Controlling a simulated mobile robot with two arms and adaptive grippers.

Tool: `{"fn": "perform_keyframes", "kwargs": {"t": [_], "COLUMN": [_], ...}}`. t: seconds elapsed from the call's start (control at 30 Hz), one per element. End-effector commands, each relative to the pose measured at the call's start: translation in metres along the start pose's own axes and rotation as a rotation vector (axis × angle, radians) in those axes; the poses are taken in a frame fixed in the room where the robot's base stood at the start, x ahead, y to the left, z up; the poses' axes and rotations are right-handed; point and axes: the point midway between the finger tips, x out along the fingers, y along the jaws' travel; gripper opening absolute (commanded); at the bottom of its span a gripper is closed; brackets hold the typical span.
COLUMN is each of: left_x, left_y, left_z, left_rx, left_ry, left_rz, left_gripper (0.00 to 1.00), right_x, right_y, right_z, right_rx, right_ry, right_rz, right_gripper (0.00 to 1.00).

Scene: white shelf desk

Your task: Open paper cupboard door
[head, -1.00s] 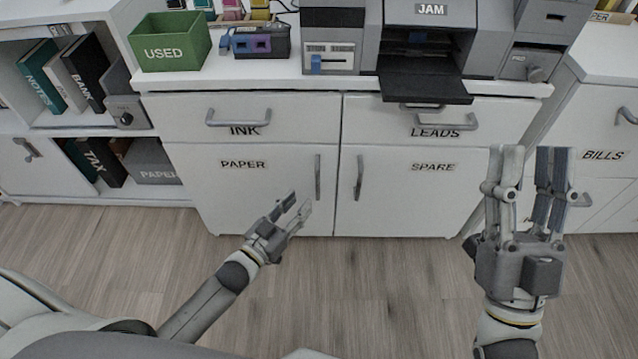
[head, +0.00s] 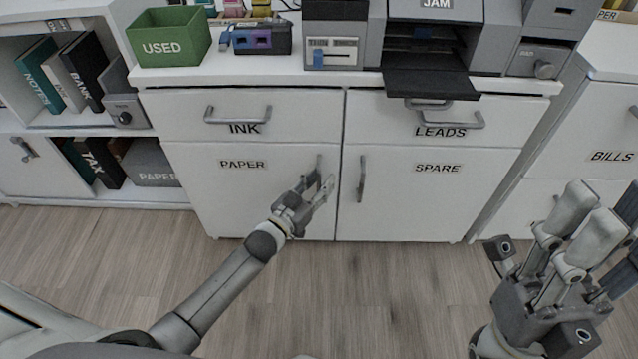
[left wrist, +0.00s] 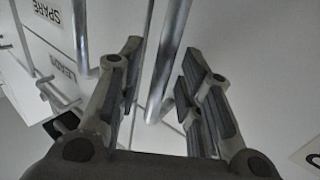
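The white PAPER cupboard door (head: 225,195) is closed, at the lower left of the cabinet. Its upright grey bar handle (head: 319,165) is near the door's right edge and is partly hidden by my left gripper (head: 318,184). The left gripper is open at the handle. In the left wrist view, the handle (left wrist: 167,55) runs between the spread fingers of the left gripper (left wrist: 160,72), with gaps on both sides. My right gripper (head: 595,215) is open and empty at the right, away from the cabinet.
The SPARE door (head: 430,205) with its own handle (head: 361,178) is just to the right. The INK drawer (head: 285,118) and LEADS drawer (head: 505,125) are above, both closed. The wooden floor (head: 370,285) in front is clear. A green USED box (head: 165,47) stands on top.

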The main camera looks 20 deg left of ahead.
Motion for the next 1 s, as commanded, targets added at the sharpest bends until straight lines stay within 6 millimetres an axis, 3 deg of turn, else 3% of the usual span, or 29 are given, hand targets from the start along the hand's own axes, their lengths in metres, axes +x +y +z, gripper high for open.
{"fn": "perform_keyframes", "kwargs": {"t": [0.13, 0.4, 0.77, 1.0], "left_x": [0.0, 0.0, -0.001, -0.011], "left_y": [0.0, 0.0, 0.0, 0.005], "left_z": [0.0, 0.0, 0.0, 0.0], "left_rx": [-0.001, -0.001, -0.001, -0.001], "left_ry": [-0.001, -0.001, -0.001, -0.003], "left_rz": [0.0, 0.0, 0.001, 0.026], "left_gripper": [0.34, 0.0, 0.0, 0.0], "right_x": [0.0, 0.0, 0.001, 0.006], "right_y": [0.0, 0.0, 0.0, 0.0], "right_z": [0.0, 0.0, 0.0, -0.001], "right_rx": [0.0, 0.0, 0.0, 0.0], "right_ry": [0.0, -0.001, -0.002, -0.002], "right_rz": [0.0, 0.0, 0.0, 0.0], "right_gripper": [0.4, 0.4, 0.4, 0.4]}}
